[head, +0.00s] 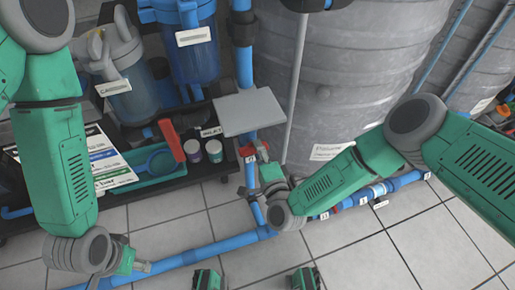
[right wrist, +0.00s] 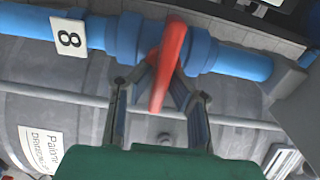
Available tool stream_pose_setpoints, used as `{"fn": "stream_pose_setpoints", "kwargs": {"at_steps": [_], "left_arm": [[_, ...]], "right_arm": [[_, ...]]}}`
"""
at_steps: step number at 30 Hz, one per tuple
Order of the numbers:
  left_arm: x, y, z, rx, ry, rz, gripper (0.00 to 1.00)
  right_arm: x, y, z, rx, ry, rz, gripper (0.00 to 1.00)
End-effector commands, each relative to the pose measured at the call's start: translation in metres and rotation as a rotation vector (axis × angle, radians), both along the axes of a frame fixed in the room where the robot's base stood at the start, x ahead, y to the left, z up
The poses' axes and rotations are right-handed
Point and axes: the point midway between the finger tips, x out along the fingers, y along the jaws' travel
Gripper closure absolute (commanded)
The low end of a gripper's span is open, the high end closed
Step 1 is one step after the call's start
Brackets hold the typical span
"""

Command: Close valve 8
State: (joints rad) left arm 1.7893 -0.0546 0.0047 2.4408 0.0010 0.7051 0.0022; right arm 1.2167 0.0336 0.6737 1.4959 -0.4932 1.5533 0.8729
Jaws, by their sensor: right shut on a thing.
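Valve 8 shows in the right wrist view as a red lever handle (right wrist: 170,55) on a blue pipe (right wrist: 233,62). A white label (right wrist: 69,38) with an 8, upside down, is left of it. The handle points down between the fingers of my right gripper (right wrist: 155,88), which is shut on it. In the head view my right gripper (head: 264,160) is at the upright blue pipe, below a grey plate, and partly hides the handle. My left gripper (head: 138,267) is low at the left over the floor, away from the valve; its finger opening is unclear.
A large grey tank (head: 345,75) stands behind the right gripper. A grey plate (head: 248,112) overhangs the valve area. At left, a black rack holds filter housings (head: 190,45), a teal tray (head: 150,170) and small jars (head: 214,150). A blue pipe (head: 195,256) runs along the tiled floor.

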Motion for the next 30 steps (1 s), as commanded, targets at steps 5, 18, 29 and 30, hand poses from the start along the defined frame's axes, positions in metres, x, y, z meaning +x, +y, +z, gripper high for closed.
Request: {"fn": "stream_pose_setpoints", "kwargs": {"at_steps": [5, 18, 29, 30], "left_arm": [[0.0, 0.0, -0.001, 0.0, 0.0, 0.0, 0.6], [0.0, 0.0, -0.001, 0.0, 0.0, 0.0, 0.6], [-0.001, 0.0, 0.0, 0.0, -0.002, 0.0, 0.6], [-0.001, 0.0, 0.0, 0.0, -0.002, 0.0, 0.6]], "right_arm": [[0.001, -0.004, -0.003, 0.008, 0.009, -0.006, 1.0], [0.001, -0.003, -0.003, 0.009, 0.009, -0.006, 0.68], [-0.008, -0.004, -0.002, 0.009, 0.007, -0.001, 0.68], [-0.013, -0.005, -0.002, 0.009, 0.007, 0.0, 0.68]]}}
